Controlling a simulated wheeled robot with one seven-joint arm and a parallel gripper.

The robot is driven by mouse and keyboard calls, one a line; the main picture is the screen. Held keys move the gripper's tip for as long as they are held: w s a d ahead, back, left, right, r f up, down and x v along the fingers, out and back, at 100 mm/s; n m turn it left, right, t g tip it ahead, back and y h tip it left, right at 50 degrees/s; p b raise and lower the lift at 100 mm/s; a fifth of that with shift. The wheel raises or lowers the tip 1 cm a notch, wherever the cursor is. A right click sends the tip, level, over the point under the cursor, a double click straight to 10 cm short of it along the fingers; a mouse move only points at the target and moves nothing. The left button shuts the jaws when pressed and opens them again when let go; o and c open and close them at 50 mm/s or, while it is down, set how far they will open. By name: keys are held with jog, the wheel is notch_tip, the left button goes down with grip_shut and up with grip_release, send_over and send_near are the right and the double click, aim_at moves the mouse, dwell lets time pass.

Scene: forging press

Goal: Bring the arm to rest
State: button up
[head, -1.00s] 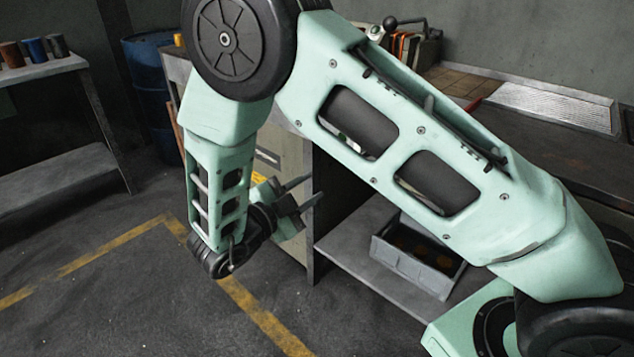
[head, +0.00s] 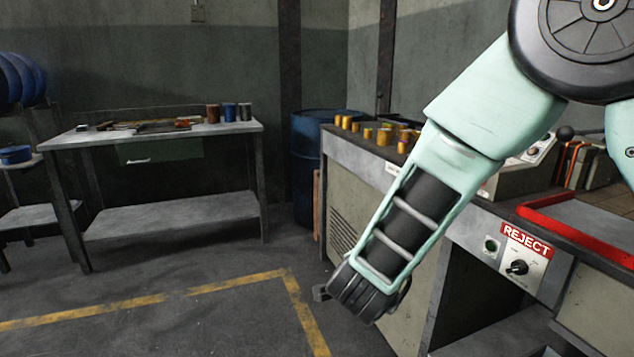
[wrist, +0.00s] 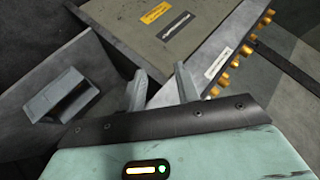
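My gripper (wrist: 160,78) shows in the wrist view with its two grey fingers spread apart and nothing between them. In the head view my arm comes down from the upper right, its forearm hanging at a slant before the workbench. The gripper itself is mostly hidden behind the wrist there; only a small dark piece shows at the wrist's left.
The workbench (head: 352,150) carries several brass pieces and a red-edged tray (head: 580,232); a REJECT switch panel (head: 522,252) is on its front. A grey bin (wrist: 60,96) lies left of the fingers. A blue drum (head: 305,170) and side table (head: 170,137) stand behind open floor.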

jog(key=s+a+r+n+g+y, duration=0.45)
jog(key=s+a+n+y, duration=0.4)
jog(key=s+n, duration=0.35)
jog(key=s+d+n+g+h, duration=0.25)
jog(key=s+d+n, duration=0.3)
jog(key=s, duration=0.35)
jog(key=s+d+n+g+h, duration=0.2)
jog(key=s+d+n+g, duration=0.3)
jog(key=s, duration=0.5)
notch_tip(320, 180, up, 19)
jog(key=t+p, duration=0.1)
jog(key=p, duration=1.7)
jog(key=shift+w+f+m, duration=0.15)
jog(key=shift+w+m, duration=0.15)
jog(key=shift+m, duration=0.15)
